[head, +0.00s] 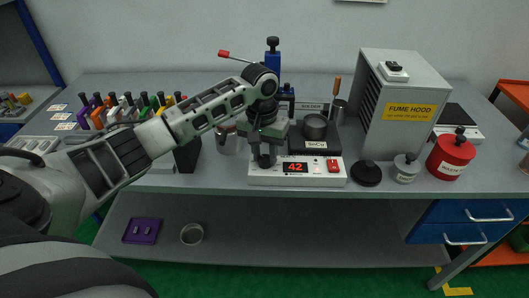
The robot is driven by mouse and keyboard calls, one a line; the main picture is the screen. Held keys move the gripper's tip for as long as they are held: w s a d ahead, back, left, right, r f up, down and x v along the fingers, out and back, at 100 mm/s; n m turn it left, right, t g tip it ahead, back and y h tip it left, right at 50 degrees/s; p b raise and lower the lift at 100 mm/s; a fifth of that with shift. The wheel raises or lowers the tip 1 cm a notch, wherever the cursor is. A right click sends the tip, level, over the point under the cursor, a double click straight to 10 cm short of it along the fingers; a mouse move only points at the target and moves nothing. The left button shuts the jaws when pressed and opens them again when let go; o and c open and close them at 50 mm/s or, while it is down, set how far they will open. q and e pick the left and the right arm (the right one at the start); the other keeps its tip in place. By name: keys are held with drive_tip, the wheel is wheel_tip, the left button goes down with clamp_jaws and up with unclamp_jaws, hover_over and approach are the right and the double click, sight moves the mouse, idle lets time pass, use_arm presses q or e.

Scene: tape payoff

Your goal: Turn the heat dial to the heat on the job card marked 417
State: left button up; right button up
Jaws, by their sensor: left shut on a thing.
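The white heater unit (322,180) stands at the bench's front edge. Its red display (295,168) appears to read 42, and a red switch is at its right. My left gripper (265,154) reaches over the unit's left end, pointing down, and is shut on the heat dial, which it mostly hides. Small white job cards (66,126) lie at the far left of the bench; their print is too small to read, so I cannot tell which is marked 417. My right gripper is not in view.
A dark pot (315,127) sits on a black plate behind the heater unit. The fume hood (399,110), a black knob-like disc (366,174), a grey weight-like pot (406,169) and a red waste can (450,155) stand to the right. Colored-handled tools (128,108) stand left behind my arm.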

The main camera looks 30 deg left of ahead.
use_arm(q)
drive_tip(key=m, duration=0.7)
drive_tip(key=shift+d, duration=0.1)
drive_tip(key=m, duration=0.5)
drive_tip(key=shift+g, duration=0.3)
drive_tip(key=m, duration=0.3)
drive_tip(key=shift+m, duration=0.3)
drive_tip(key=m, duration=0.6)
drive_tip(key=shift+d+y, duration=0.15)
drive_tip(key=shift+y, duration=0.15)
drive_tip(key=m, duration=0.6)
drive_tip(key=shift+r+m, duration=0.1)
drive_tip(key=shift+m, duration=0.3)
drive_tip(key=o, duration=1)
drive_tip(key=shift+c, duration=0.2)
